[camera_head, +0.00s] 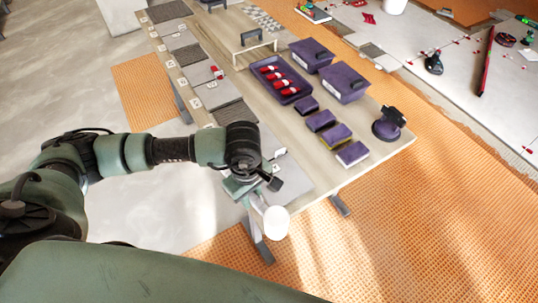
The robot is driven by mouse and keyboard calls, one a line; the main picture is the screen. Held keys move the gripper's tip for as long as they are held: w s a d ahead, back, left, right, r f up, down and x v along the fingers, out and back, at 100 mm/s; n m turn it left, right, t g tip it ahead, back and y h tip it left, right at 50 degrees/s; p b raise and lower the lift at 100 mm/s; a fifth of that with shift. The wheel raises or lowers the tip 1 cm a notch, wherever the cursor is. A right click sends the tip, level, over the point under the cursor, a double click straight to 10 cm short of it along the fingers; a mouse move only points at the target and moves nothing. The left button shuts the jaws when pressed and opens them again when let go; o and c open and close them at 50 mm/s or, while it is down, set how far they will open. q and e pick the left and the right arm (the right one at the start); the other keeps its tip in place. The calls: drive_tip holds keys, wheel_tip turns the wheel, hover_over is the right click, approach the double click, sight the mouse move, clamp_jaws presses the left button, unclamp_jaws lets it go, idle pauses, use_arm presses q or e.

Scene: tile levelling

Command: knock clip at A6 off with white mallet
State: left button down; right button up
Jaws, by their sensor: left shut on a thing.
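The white mallet shows as a pale round head (276,222) hanging just beyond the near edge of the table; its handle is mostly hidden. My left gripper (258,197) is shut on the mallet, low over the near left corner of the table. Grey tiles (208,95) lie in a row along the table's left side, with small label cards beside them too small to read. One red clip (217,73) stands at a tile further up the row. I cannot make out the clip at A6; my left arm covers part of the near tiles. My right gripper is out of view.
The wooden table (330,178) also holds a dark tray of red-and-white items (280,78), purple bins (344,82), several sponge-like blocks (337,134) and a dark suction cup tool (389,124). Orange matting (400,220) surrounds the table's near right side.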

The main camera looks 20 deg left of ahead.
use_arm(q)
drive_tip(key=w+d+r+n+p, duration=0.1)
drive_tip(key=w+d+n+p, duration=0.2)
drive_tip(key=n, duration=1.4)
drive_tip(key=w+r+n+p, duration=0.1)
drive_tip(key=w+n+p, duration=0.4)
drive_tip(key=n, duration=1.2)
drive_tip(key=f+b, duration=0.6)
drive_tip(key=shift+w+f+b, duration=0.3)
drive_tip(key=shift+w, duration=0.05)
